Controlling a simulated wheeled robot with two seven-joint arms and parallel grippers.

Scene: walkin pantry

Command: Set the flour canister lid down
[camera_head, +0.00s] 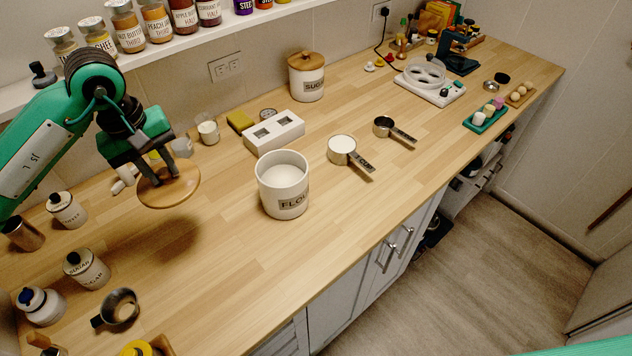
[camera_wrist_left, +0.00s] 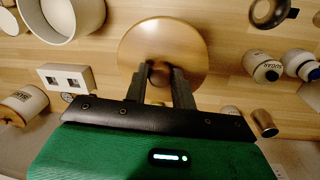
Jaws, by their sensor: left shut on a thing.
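The flour canister lid (camera_head: 169,188) is a round wooden disc with a knob. My left gripper (camera_head: 164,178) is shut on its knob and holds it over the left part of the counter; a shadow lies on the wood below and to the right. In the left wrist view the lid (camera_wrist_left: 158,45) fills the top middle, with the knob between the fingers of the left gripper (camera_wrist_left: 160,76). The white flour canister (camera_head: 284,186) stands open to the right of the lid, with white flour inside. It also shows in the left wrist view (camera_wrist_left: 62,22). My right gripper is not in view.
Small labelled jars (camera_head: 87,268) and a metal cup (camera_head: 119,307) stand at the left front. A white block with two dark squares (camera_head: 274,132) and a lidded sugar canister (camera_head: 307,78) stand behind. The wood in front of the flour canister is clear.

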